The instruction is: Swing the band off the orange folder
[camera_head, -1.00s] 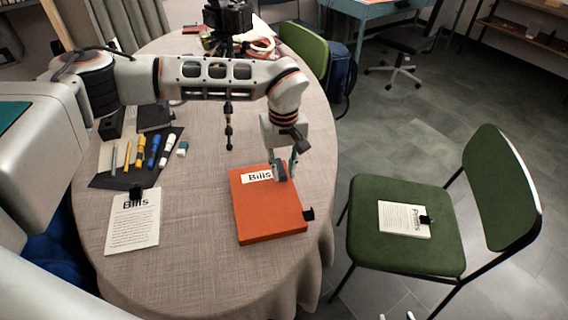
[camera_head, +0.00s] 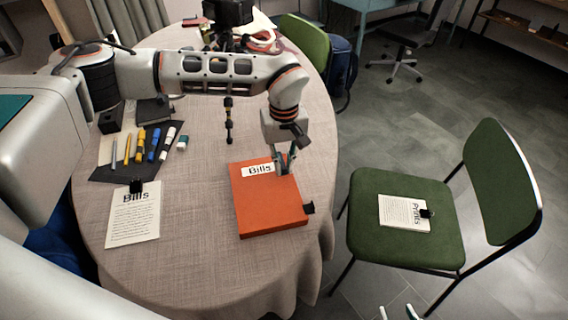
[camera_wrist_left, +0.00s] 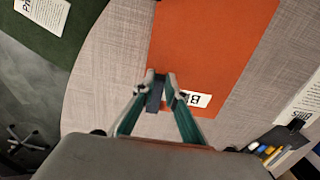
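The orange folder (camera_head: 270,212) lies on the round table with a white label reading "Bills" (camera_head: 259,169) near its far edge. A small black piece (camera_head: 309,207) sits at its right edge; I cannot tell whether it belongs to the band. No band is clearly visible across the folder. My left gripper (camera_head: 284,166) points down just right of the label. In the left wrist view the folder (camera_wrist_left: 210,45) fills the middle, and the left gripper's fingertips (camera_wrist_left: 162,82) stand a narrow gap apart over it.
A "Bills" sheet with a black clip (camera_head: 133,215) lies left of the folder. Markers (camera_head: 153,145) lie on a dark mat behind it. A thin black tripod leg (camera_head: 229,120) stands behind the folder. A green chair (camera_head: 400,240) with a "Prints" sheet stands right, beyond the table edge.

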